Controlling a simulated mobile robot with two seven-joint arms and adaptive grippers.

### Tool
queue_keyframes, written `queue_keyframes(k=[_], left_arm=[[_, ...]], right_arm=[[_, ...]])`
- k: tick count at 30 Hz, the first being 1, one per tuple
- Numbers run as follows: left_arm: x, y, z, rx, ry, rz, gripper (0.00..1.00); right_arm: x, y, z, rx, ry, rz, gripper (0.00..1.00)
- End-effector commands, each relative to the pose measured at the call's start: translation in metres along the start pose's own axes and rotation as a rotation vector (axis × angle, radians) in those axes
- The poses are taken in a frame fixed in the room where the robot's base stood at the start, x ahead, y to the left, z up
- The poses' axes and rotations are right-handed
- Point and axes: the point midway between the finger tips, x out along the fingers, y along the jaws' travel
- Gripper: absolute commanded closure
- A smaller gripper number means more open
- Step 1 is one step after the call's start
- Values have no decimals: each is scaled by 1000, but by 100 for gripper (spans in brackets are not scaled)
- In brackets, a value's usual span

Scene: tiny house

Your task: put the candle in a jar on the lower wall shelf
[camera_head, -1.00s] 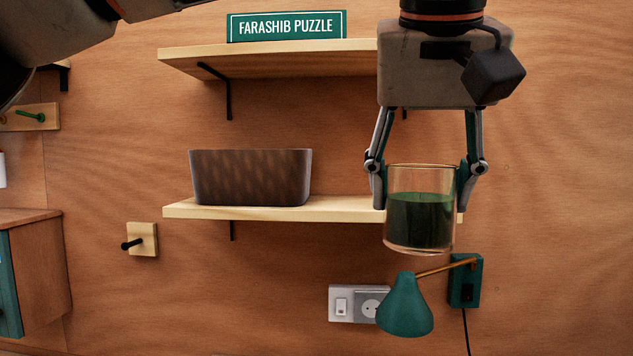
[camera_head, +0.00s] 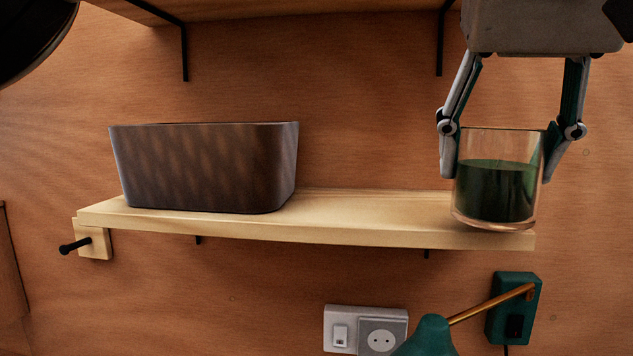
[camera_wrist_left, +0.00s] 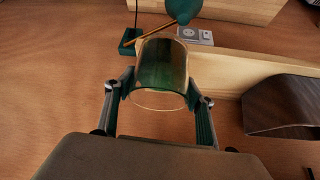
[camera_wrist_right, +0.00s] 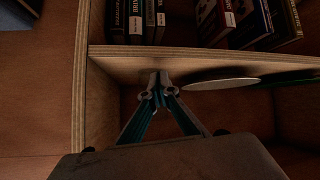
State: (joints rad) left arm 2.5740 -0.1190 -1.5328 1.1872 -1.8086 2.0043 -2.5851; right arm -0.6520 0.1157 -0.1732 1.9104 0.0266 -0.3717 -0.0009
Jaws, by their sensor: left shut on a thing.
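The candle in a jar (camera_head: 497,195) is a clear glass with dark green wax. My left gripper (camera_head: 497,160) is shut on it from above, one finger on each side, and holds it upright. In the head view the jar overlaps the right end of the lower wall shelf (camera_head: 375,215); I cannot tell whether its base touches the board. The left wrist view also shows the jar (camera_wrist_left: 160,75) between the fingers, beside the shelf's end (camera_wrist_left: 235,72). My right gripper (camera_wrist_right: 158,85) is shut, with its fingertips together and nothing visible between them.
A dark brown basket (camera_head: 205,170) stands on the left part of the lower shelf. The board right of it is clear up to the jar. The upper shelf (camera_head: 300,8) is above. A green wall lamp (camera_head: 430,338) and sockets (camera_head: 365,330) are below. Books (camera_wrist_right: 245,20) stand near my right gripper.

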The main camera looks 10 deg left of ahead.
Motion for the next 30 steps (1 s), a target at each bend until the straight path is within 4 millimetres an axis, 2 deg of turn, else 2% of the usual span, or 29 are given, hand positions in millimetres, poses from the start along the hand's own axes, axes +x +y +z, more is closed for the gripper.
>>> queue_keyframes(k=[9,15,26,30], left_arm=[[13,-68,-22,-6,0,3,80],[21,-105,-34,-4,0,1,80],[26,-130,-42,-2,1,1,80],[30,-151,-49,-5,1,2,80]], right_arm=[[-2,1,6,-8,-9,-2,100],[-2,1,6,-8,-8,-2,100],[0,1,2,-6,-2,-1,100],[0,2,1,-6,0,0,100]])
